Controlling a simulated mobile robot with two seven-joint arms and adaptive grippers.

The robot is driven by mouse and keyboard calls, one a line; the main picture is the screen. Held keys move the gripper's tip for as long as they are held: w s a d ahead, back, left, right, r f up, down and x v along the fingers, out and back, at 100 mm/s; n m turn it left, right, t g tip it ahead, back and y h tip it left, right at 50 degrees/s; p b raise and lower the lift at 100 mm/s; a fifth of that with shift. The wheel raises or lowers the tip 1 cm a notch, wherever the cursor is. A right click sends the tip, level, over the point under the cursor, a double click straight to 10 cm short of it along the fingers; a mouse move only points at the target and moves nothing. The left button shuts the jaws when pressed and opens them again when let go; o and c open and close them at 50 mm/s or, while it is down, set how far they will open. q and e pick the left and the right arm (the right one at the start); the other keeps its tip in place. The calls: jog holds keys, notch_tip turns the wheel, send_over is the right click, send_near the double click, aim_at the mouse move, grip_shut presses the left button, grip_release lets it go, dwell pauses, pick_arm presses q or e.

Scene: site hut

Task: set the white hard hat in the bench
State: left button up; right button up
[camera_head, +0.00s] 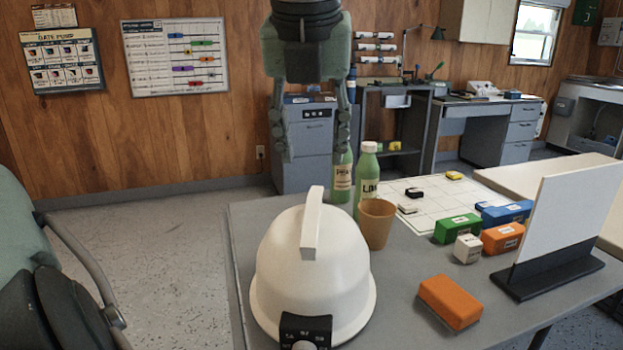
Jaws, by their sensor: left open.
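The white hard hat (275,262) stands upright near the front left of a grey table (400,318). It has a raised white ridge on top and a black piece with a knob at its front. My left gripper (313,152) hangs in the upper middle of the view, fingers pointing down and spread apart. It is empty and appears above the hat, apart from it. My right gripper is not in view. A pale bench-like surface (535,180) lies behind the grey table at the right; I cannot tell whether it is the bench.
A tan cup (376,224) and two green bottles (368,172) stand just behind the hat. Several coloured blocks, including an orange one (450,302), lie to its right. A white upright panel (562,215) stands on a dark base at the right. Open floor lies left.

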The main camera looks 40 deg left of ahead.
aim_at(313, 203)
pick_arm(q)
jog(key=b+x, duration=0.2)
jog(key=x, duration=0.1)
jog(key=shift+w+a+f, duration=0.15)
jog(key=shift+w+a, duration=0.05)
jog(key=shift+w, duration=0.25)
jog(key=shift+w+a+f, duration=0.1)
jog(key=shift+f, duration=0.2)
jog(key=x, duration=0.7)
jog(key=shift+s, duration=0.3)
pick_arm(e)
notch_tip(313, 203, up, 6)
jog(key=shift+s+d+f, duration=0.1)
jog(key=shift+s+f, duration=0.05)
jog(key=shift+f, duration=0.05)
pick_arm(q)
jog(key=shift+c, duration=0.3)
grip_shut()
